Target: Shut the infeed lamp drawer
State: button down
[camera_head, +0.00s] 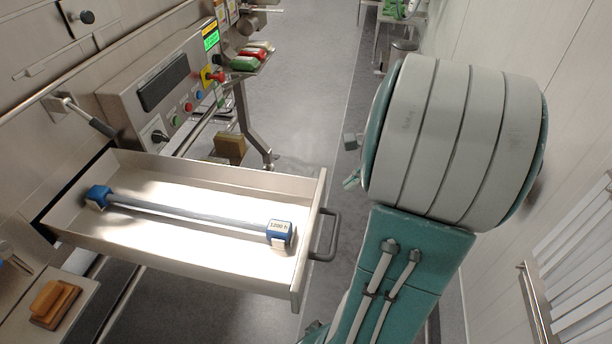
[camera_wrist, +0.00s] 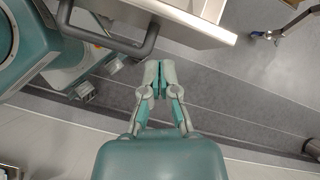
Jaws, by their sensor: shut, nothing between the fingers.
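The infeed lamp drawer (camera_head: 180,262) stands pulled out from the machine on the left in the head view. A lamp tube with blue end caps (camera_head: 190,213) lies inside it. The drawer's dark bar handle (camera_head: 329,236) is on its front panel. In the wrist view the handle (camera_wrist: 128,48) crosses the upper left and the drawer's front edge (camera_wrist: 190,22) shows at the top. My gripper (camera_wrist: 159,80) is shut and empty, just below the handle in that picture and apart from it.
A control panel with buttons (camera_head: 180,105) and a lever (camera_head: 95,120) sit beyond the drawer. A wooden-handled block (camera_head: 52,302) lies on a ledge at lower left. A wall with a rail (camera_head: 533,300) is on the right. Grey floor (camera_head: 300,90) is clear beyond the drawer.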

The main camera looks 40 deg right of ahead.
jog(key=s+d+f+m+t, duration=0.25)
jog(key=s+d+m, duration=0.2)
jog(key=d, duration=0.25)
jog(key=w+a+f, duration=0.7)
jog(key=w, duration=0.2)
jog(key=shift+w, duration=0.25)
